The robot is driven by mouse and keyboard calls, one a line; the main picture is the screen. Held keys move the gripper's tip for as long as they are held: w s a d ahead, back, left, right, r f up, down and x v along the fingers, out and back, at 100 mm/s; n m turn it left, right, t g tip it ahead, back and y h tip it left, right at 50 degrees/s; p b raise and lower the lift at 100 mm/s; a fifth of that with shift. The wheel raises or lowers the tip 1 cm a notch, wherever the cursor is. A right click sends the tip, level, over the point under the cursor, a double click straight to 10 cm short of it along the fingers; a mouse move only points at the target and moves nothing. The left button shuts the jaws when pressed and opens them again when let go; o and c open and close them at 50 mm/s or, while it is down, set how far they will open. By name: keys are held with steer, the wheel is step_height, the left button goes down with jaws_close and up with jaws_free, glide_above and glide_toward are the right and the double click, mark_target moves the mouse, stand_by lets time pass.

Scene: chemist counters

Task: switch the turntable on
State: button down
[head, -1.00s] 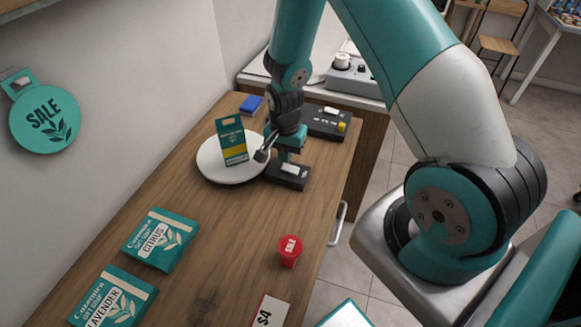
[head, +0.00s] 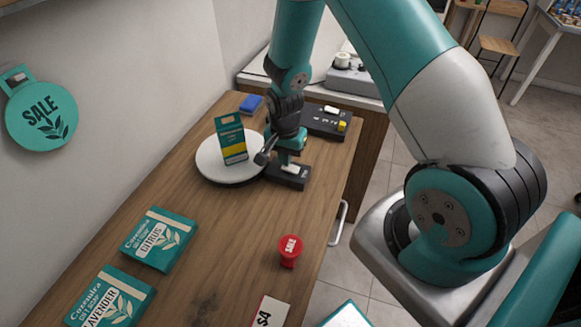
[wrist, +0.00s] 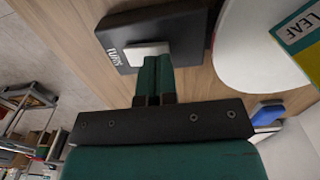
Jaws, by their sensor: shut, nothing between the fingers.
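The white round turntable (head: 222,172) stands on the wooden counter with a green and yellow box (head: 231,139) upright on it. Beside it, to its right, lies a small black switch box with a pale rocker (head: 292,169). In the wrist view the switch box (wrist: 117,59) carries a label, partly readable as "TURN", and its white rocker (wrist: 135,49). My gripper (wrist: 158,58) is shut and empty, its fingertips at the rocker's edge. I cannot tell whether they touch it or which way the rocker is tipped. In the head view my gripper (head: 287,158) is over the switch box, partly hidden by my wrist.
A black box with a yellow knob (head: 325,121) and a blue block (head: 250,103) lie behind. Soap boxes (head: 158,238) lie at the front left. A red SALE piece (head: 290,250) stands near the right edge. The counter's middle is clear.

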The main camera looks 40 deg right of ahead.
steer(key=shift+f+b, duration=0.4)
steer(key=shift+f, duration=0.2)
steer(key=shift+r, duration=0.15)
steer(key=shift+r+p, duration=2.75)
steer(key=shift+r, duration=0.7)
